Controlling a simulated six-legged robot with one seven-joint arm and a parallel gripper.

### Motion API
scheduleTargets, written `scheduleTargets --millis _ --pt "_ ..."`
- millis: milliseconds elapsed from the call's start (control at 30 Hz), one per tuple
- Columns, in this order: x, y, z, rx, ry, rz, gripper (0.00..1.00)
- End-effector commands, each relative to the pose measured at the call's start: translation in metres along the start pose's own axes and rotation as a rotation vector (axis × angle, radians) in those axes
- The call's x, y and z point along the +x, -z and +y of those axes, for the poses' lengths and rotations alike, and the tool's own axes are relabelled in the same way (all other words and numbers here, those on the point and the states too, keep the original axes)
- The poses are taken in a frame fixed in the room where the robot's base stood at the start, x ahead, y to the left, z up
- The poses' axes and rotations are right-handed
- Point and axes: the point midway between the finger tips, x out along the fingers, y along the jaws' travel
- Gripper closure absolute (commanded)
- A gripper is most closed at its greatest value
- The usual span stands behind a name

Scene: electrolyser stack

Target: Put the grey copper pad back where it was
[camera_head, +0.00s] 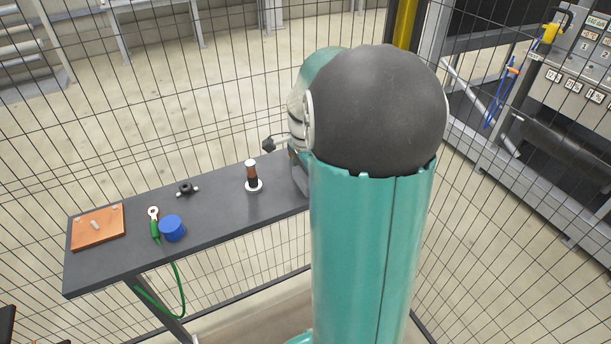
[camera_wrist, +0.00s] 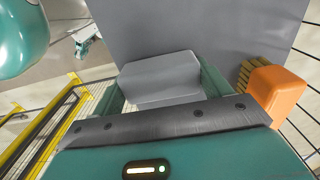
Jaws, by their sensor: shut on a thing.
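The grey copper pad (camera_wrist: 160,77) shows in the wrist view as a plain grey block. My gripper (camera_wrist: 163,92) is shut on it, with a teal finger at each side of the block. A broad grey surface (camera_wrist: 205,25) fills the view behind the pad. I cannot tell whether the pad touches that surface. In the head view my own teal arm with its dark rounded joint hides the gripper and the pad.
An orange block with bristles (camera_wrist: 272,90) lies just right of my gripper. The dark bench (camera_head: 222,215) carries an orange-brown plate (camera_head: 98,227), a green cable (camera_head: 156,230), a blue cap (camera_head: 172,228), a black fitting (camera_head: 187,189) and a copper-topped post (camera_head: 252,174). Mesh fencing surrounds it.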

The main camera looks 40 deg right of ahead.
Motion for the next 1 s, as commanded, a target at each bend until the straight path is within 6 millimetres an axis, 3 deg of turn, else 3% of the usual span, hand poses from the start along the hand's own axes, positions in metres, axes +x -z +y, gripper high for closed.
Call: scheduleTargets --millis 167,200,300,667,833,1000 --pt "0.003 0.000 0.000 0.000 -0.001 0.000 0.45" --pt "0.003 0.000 0.000 0.000 -0.001 0.000 0.19" --pt "0.003 0.000 0.000 0.000 0.000 0.000 0.02" --pt "-0.002 0.000 0.000 0.000 0.001 0.000 0.02" --pt "-0.025 0.000 -0.001 -0.001 0.003 0.002 0.02" --pt "-0.062 0.000 -0.001 0.000 0.003 0.002 0.02"
